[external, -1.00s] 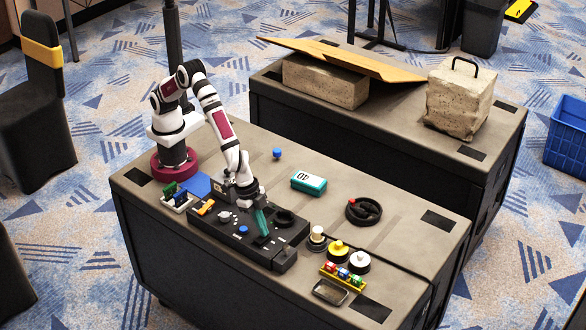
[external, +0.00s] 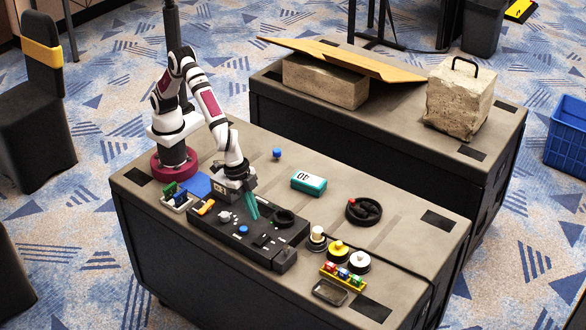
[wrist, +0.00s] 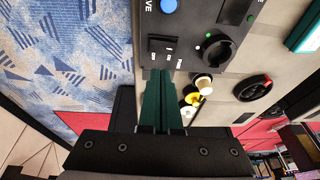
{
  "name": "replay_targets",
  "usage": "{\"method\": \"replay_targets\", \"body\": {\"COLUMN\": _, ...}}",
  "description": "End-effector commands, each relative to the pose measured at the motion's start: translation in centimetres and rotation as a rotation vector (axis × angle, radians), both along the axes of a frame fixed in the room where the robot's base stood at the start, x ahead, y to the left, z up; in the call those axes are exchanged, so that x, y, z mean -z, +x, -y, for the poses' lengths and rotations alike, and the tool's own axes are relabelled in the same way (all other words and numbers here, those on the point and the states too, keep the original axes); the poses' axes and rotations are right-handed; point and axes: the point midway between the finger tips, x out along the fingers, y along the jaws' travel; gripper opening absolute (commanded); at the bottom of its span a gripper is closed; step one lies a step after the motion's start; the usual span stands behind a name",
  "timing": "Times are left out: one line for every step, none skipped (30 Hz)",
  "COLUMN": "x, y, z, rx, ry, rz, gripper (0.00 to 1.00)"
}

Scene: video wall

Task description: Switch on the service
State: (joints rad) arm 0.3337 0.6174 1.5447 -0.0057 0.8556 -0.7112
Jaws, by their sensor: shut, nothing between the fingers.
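A black control panel (external: 218,238) lies along the front left of the near table. In the wrist view it carries a black rocker switch (wrist: 165,49) with on/off lettering, a round blue button (wrist: 168,5) and a large black rotary knob (wrist: 212,50) with small green dots beside it. The knob also shows in the external view (external: 284,217). My gripper (external: 255,214) has teal fingers, shut and empty, pointing down over the panel. In the wrist view its fingertips (wrist: 160,73) appear just below the rocker switch; I cannot tell whether they touch it.
A teal-and-white meter (external: 309,182), a black ring-shaped holder (external: 363,211) with a red part and several round knobs stand right of the panel. A small metal tray (external: 330,292) lies at the front edge. The table's middle is mostly clear.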

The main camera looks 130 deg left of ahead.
Motion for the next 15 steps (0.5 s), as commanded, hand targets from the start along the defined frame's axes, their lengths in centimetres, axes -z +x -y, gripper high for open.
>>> {"method": "replay_targets", "body": {"x": -1.2, "y": -0.3, "z": 0.1, "rx": 0.001, "ry": -0.001, "rz": 0.004, "gripper": 0.0}}
{"method": "replay_targets", "body": {"x": -1.9, "y": -0.5, "z": 0.1, "rx": 0.002, "ry": 0.0, "rz": 0.003, "gripper": 0.0}}
{"method": "replay_targets", "body": {"x": -2.7, "y": -0.8, "z": 0.2, "rx": 0.001, "ry": -0.001, "rz": 0.003, "gripper": 0.0}}
{"method": "replay_targets", "body": {"x": -3.3, "y": -0.9, "z": 0.2, "rx": 0.001, "ry": -0.001, "rz": 0.003, "gripper": 0.0}}
{"method": "replay_targets", "body": {"x": -3.7, "y": -1.1, "z": 0.3, "rx": 0.001, "ry": -0.001, "rz": 0.003, "gripper": 0.0}}
{"method": "replay_targets", "body": {"x": -4.3, "y": -1.3, "z": 0.3, "rx": 0.001, "ry": -0.001, "rz": 0.002, "gripper": 0.0}}
{"method": "replay_targets", "body": {"x": -4.8, "y": -1.4, "z": 0.3, "rx": 0.0, "ry": -0.001, "rz": 0.002, "gripper": 0.0}}
{"method": "replay_targets", "body": {"x": -5.1, "y": -1.5, "z": 0.3, "rx": 0.001, "ry": -0.001, "rz": 0.001, "gripper": 0.0}}
{"method": "replay_targets", "body": {"x": -5.4, "y": -1.6, "z": 0.4, "rx": 0.001, "ry": -0.001, "rz": 0.001, "gripper": 0.0}}
{"method": "replay_targets", "body": {"x": -5.6, "y": -1.7, "z": 0.3, "rx": 0.001, "ry": 0.0, "rz": 0.0, "gripper": 0.0}}
{"method": "replay_targets", "body": {"x": -5.8, "y": -1.8, "z": 0.3, "rx": 0.001, "ry": 0.0, "rz": 0.0, "gripper": 0.0}}
{"method": "replay_targets", "body": {"x": -6.0, "y": -1.8, "z": 0.3, "rx": 0.001, "ry": 0.0, "rz": 0.0, "gripper": 0.0}}
{"method": "replay_targets", "body": {"x": -6.0, "y": -1.8, "z": 0.3, "rx": 0.001, "ry": 0.0, "rz": 0.0, "gripper": 0.0}}
{"method": "replay_targets", "body": {"x": -6.1, "y": -1.8, "z": 0.3, "rx": 0.001, "ry": 0.0, "rz": 0.0, "gripper": 0.0}}
{"method": "replay_targets", "body": {"x": -6.1, "y": -1.9, "z": 0.4, "rx": 0.001, "ry": 0.0, "rz": 0.0, "gripper": 0.0}}
